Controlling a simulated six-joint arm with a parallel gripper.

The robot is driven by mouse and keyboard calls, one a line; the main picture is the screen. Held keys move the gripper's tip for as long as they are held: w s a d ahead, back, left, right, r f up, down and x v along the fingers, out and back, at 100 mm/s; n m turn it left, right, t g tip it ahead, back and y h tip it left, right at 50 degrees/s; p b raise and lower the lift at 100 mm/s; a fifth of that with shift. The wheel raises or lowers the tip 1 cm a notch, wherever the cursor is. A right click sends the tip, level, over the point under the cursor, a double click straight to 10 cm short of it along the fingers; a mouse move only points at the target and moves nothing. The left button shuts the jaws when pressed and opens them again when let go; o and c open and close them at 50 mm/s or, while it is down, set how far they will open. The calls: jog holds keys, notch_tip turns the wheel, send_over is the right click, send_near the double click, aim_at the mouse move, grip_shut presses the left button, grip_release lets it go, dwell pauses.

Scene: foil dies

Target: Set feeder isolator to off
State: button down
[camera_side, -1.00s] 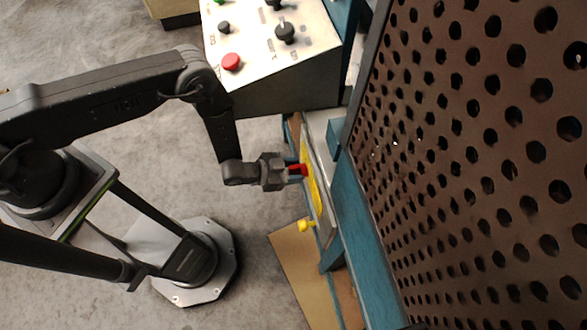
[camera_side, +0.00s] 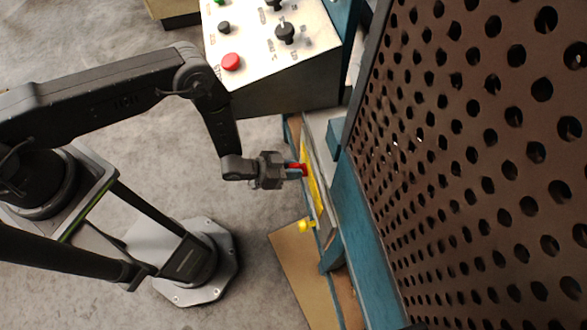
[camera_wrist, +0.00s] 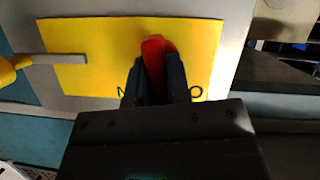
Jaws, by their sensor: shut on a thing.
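The feeder isolator shows as a red handle (camera_wrist: 154,62) on a yellow plate (camera_wrist: 85,45) in the wrist view. My gripper (camera_wrist: 155,80) is shut on the red handle, with one dark finger on each side of it. The handle leans a little in that view. Dark lettering on the plate shows beside the fingers, partly covered by them. In the side view the handle (camera_side: 301,169) is a small red piece at the tips of my gripper (camera_side: 297,170), in front of the yellow plate (camera_side: 314,182). The handle's base is hidden.
A yellow knob (camera_side: 305,226) on a grey lever (camera_wrist: 58,59) sticks out beside the plate. A control box (camera_side: 285,75) with a red button (camera_side: 231,62) and black knobs stands above my gripper in the side view. A brown perforated guard (camera_side: 480,150) fills the right.

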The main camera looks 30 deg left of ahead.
jog(key=shift+n, duration=0.3)
jog(key=c, duration=1.1)
grip_release()
jog(key=shift+s+a+r, duration=0.15)
jog(key=shift+s+a, duration=0.1)
jog(key=shift+a, duration=0.15)
jog(key=shift+s+a+r, duration=0.2)
jog(key=shift+a+r, duration=0.05)
jog(key=shift+r, duration=1.05)
jog(key=shift+s+a+r, duration=0.2)
jog(key=shift+a+r, duration=0.05)
jog(key=shift+r, duration=1)
jog(key=shift+s+a+r, duration=0.2)
jog(key=shift+a+r, duration=0.05)
jog(key=shift+r, duration=1.05)
